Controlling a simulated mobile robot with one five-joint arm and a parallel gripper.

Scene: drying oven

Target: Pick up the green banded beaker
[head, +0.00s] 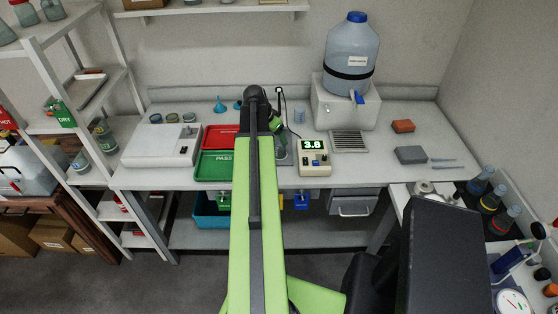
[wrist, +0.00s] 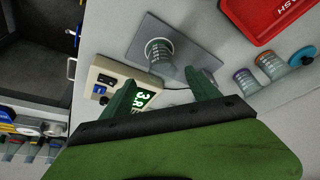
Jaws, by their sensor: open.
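In the wrist view, my gripper (wrist: 160,80) is open, with its two green fingers apart and nothing held. A glass beaker (wrist: 160,50) with a pale round rim stands on a grey plate (wrist: 140,33) just beyond the fingertips, roughly in line with the gap. I cannot tell its band colour. Two more beakers, one with a purplish band (wrist: 245,80) and one with a brownish band (wrist: 271,66), are to the right. Beakers (head: 103,130) also stand on the left rack; one looks greenish.
The meter (head: 315,160) showing 3.8 stands close by the plate. A red tray (head: 219,131) and a green tray (head: 214,166) lie to the left. A large water jug (head: 350,60) stands at the back right. The bench front right of the meter is fairly clear.

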